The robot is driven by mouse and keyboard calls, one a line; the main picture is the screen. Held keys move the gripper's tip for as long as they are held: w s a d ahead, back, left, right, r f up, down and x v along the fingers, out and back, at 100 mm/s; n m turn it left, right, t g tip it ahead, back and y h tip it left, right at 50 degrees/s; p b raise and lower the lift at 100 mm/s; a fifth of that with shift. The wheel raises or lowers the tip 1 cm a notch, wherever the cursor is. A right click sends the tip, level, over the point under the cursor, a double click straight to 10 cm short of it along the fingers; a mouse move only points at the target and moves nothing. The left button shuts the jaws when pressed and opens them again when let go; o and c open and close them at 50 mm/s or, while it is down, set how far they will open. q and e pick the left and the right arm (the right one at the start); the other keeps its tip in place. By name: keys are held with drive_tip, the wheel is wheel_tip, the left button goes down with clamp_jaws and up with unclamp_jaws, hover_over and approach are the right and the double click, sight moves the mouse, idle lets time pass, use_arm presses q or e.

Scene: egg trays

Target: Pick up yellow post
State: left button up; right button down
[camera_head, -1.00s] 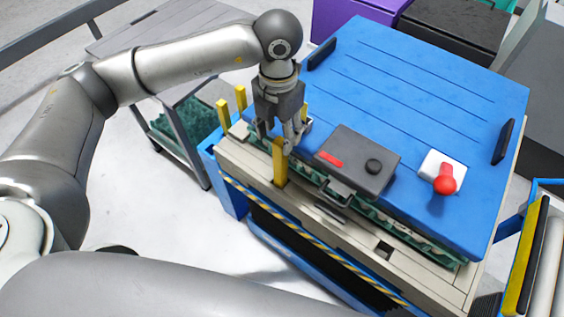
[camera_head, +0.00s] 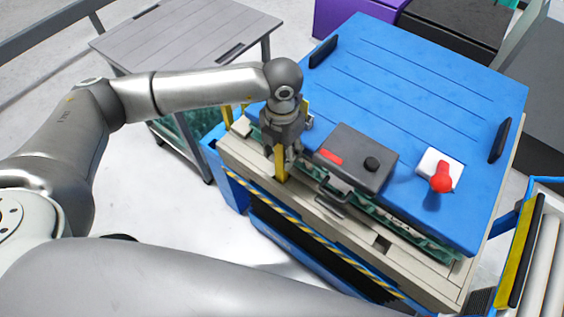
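A yellow post (camera_head: 281,167) stands upright in the beige front ledge (camera_head: 345,230) of the blue-topped station. My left gripper (camera_head: 284,154) points down right at this post, with its fingers at the upper part and hiding some of it. Whether the fingers are closed on the post cannot be told. Another yellow post (camera_head: 228,117) shows behind my forearm at the left corner, partly hidden. A bit of yellow (camera_head: 305,106) also shows just behind the gripper. My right gripper is out of view.
A dark grey box (camera_head: 354,158) with a red mark and black knob sits right of the gripper. A red knob on a white base (camera_head: 441,177) is farther right on the blue lid (camera_head: 420,85). A grey cart (camera_head: 180,35) stands behind my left arm.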

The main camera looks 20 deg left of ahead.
use_arm(q)
clamp_jaws()
drive_tip(key=shift+r, duration=0.15)
